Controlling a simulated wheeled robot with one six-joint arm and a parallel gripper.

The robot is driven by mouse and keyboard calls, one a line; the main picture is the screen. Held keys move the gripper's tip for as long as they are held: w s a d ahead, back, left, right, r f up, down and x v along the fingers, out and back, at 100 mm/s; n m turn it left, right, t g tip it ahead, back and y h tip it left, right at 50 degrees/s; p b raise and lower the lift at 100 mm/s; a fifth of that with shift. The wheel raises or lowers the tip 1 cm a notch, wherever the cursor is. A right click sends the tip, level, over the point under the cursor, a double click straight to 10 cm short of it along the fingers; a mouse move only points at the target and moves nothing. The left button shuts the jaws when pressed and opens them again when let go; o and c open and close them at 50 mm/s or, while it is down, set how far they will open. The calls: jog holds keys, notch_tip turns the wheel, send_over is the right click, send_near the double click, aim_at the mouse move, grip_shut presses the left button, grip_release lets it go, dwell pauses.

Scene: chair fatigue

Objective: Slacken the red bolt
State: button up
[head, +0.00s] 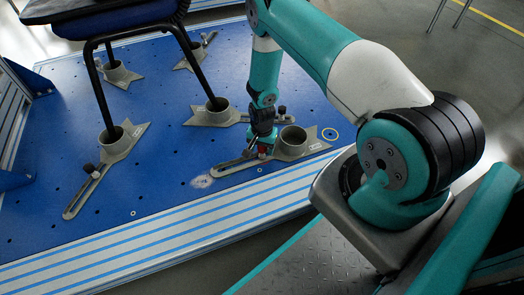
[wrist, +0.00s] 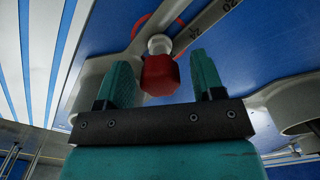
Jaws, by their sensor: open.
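The red bolt (wrist: 160,76) shows in the wrist view, with a red head and a pale metal collar behind it. It sits at the slotted arm of a grey metal clamp (wrist: 210,27) with scale marks. My gripper (wrist: 164,84) is open, with one teal finger to the left and one to the right of the bolt head. A gap shows between the right finger and the head; whether the left finger touches cannot be told. In the head view the red bolt (head: 262,154) is small and partly hidden by my gripper (head: 260,146).
A blue perforated platform (head: 180,170) with a striped front edge (head: 170,240) bears several grey clamps with round cups. Black chair legs (head: 196,70) stand in some cups. Another clamp's dark knob (head: 282,110) is close to my gripper.

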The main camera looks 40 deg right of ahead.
jog(key=c, duration=0.9)
jog(key=n, duration=0.2)
jog(key=shift+n, duration=0.9)
jog(key=shift+p, duration=0.3)
jog(key=n, duration=0.4)
jog(key=n+p, duration=0.1)
jog(key=n, duration=0.2)
jog(key=shift+n, duration=0.4)
